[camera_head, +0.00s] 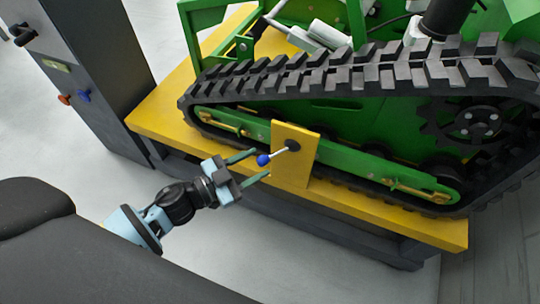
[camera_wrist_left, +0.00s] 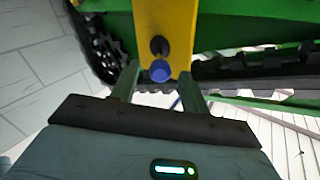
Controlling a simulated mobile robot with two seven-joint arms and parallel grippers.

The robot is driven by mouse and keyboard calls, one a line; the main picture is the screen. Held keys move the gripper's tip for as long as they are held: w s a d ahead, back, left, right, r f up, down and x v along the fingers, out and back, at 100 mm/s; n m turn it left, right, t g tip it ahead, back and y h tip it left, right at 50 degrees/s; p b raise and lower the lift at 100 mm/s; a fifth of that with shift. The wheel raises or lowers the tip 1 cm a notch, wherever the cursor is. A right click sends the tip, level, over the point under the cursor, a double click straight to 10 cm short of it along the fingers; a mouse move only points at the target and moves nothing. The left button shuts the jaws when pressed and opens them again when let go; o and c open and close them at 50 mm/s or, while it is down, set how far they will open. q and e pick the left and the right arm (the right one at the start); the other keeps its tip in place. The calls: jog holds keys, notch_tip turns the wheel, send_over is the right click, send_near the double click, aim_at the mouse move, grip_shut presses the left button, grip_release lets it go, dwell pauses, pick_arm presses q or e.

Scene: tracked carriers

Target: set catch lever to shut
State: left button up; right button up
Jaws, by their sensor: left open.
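The catch lever (camera_head: 279,153) is a thin silver rod with a blue ball knob, on a black pivot on a yellow plate (camera_head: 292,171) at the side of the green tracked carrier. In the head view the rod points left and slightly down from its pivot. My left gripper (camera_head: 258,166) is open, with its two fingertips on either side of the blue knob. In the left wrist view the blue knob (camera_wrist_left: 160,71) shows between the fingertips (camera_wrist_left: 160,80), below the black pivot; whether they touch it I cannot tell. My right gripper is not in view.
The tracked carrier (camera_head: 330,150) stands on a yellow-topped platform (camera_head: 160,121). A dark cabinet (camera_head: 85,60) with a red and a blue knob stands at the left. The pale floor (camera_head: 330,250) in front of the platform is clear.

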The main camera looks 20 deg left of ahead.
aim_at(269, 157)
pick_arm(q)
jog(key=shift+x, duration=2.45)
grip_shut()
